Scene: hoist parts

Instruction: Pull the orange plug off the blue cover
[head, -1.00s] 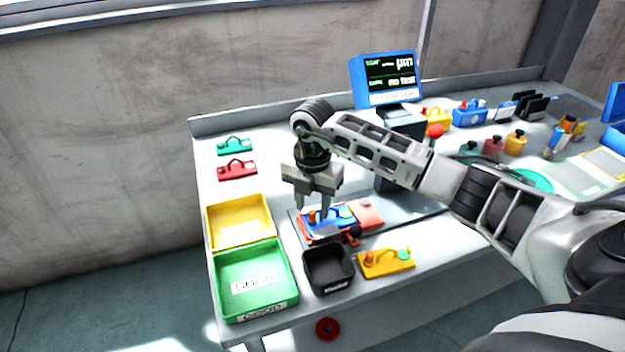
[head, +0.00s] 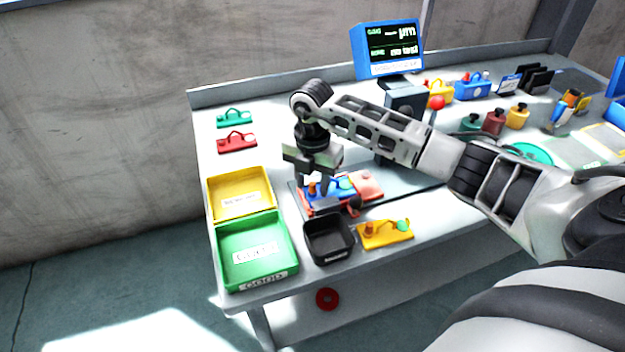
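The blue cover (head: 338,194) lies on a red-orange fixture on the bench, with a teal round piece at its right end. The orange plug (head: 312,190) stands upright at the cover's left end. My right gripper (head: 312,184) points down right over the plug, its fingers apart to either side of it. Whether a finger touches the plug is too small to tell. The gripper partly hides the cover's back left. My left gripper is not in view.
A black bin (head: 328,243), a green tray (head: 285,270) and a yellow tray (head: 262,205) stand at the front left. A yellow cover (head: 373,238) lies right of the bin. Green and red covers lie at the back left. A screen (head: 390,48) stands behind my arm.

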